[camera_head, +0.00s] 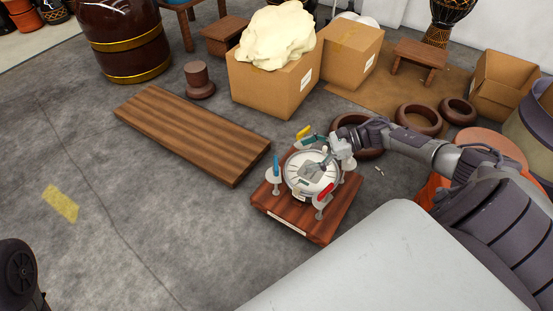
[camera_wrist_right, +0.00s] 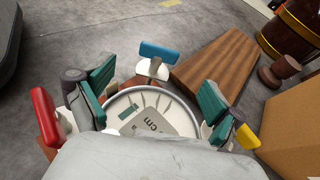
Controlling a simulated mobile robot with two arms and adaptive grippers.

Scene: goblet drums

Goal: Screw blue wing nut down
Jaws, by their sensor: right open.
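The blue wing nut (camera_head: 276,166) stands upright at the left edge of the round white drum head (camera_head: 298,183). In the right wrist view the blue wing nut (camera_wrist_right: 160,52) sits above a white round plate at the drum's far rim. A yellow wing nut (camera_head: 303,132) and a red wing nut (camera_head: 323,193) stand at other points of the rim. My right gripper (camera_head: 318,152) is over the drum's upper right side, apart from the blue wing nut. Its teal-padded fingers (camera_wrist_right: 158,88) are spread wide with nothing between them. My left gripper is not in view.
The drum stands on a reddish wooden base (camera_head: 284,222). A long wooden plank platform (camera_head: 190,130) lies to its upper left. Cardboard boxes (camera_head: 273,92) and dark rings (camera_head: 418,118) lie behind. The floor left of the base is clear.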

